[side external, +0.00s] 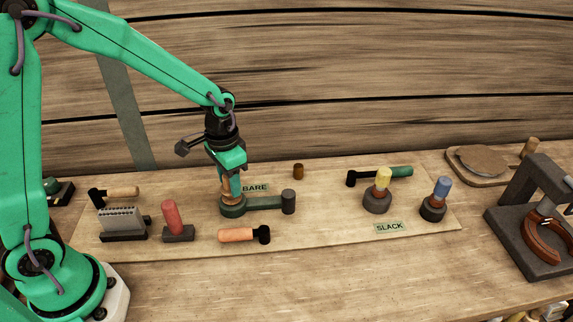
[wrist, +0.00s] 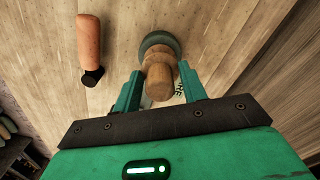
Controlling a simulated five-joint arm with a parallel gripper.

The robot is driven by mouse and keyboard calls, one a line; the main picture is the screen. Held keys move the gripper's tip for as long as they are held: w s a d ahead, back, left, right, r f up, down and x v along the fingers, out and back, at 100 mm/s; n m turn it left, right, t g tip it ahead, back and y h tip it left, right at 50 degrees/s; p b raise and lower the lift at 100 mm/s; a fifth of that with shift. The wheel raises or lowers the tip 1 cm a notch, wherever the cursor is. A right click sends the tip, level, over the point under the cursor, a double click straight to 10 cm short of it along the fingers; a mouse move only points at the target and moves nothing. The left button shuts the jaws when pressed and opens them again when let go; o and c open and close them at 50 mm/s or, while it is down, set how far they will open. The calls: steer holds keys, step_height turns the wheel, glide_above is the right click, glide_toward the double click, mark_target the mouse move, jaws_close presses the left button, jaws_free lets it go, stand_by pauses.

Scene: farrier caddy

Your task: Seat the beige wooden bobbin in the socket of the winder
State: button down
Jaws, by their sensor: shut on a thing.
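The beige wooden bobbin (wrist: 158,80) is between the two fingers of my gripper (wrist: 160,88) in the wrist view. My gripper is shut on it. In the side view the bobbin (side external: 226,188) shows partly, beside my green fingers (side external: 233,188). The winder (side external: 262,203) is dark green, with a round base at left and a crank arm ending in a dark knob at right. The bobbin is over the winder's round base, which shows as a grey-green disc (wrist: 160,41) in the wrist view. The socket is hidden, and I cannot tell how deep the bobbin sits.
A board (side external: 330,228) carries the winder. An orange-handled tool (side external: 240,235) lies in front. A red peg (side external: 172,217) and a slotted rack (side external: 122,222) stand left. A brown cylinder (side external: 298,171), yellow-topped piece (side external: 379,190), blue-topped piece (side external: 436,200) and green-handled tool (side external: 390,172) are right.

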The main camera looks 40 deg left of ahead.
steer(key=shift+f, duration=0.25)
stand_by(0.4)
steer(key=c, duration=0.7)
jaws_free()
steer(key=shift+r, duration=0.1)
steer(key=shift+r, duration=3.85)
steer(key=shift+r, duration=2.25)
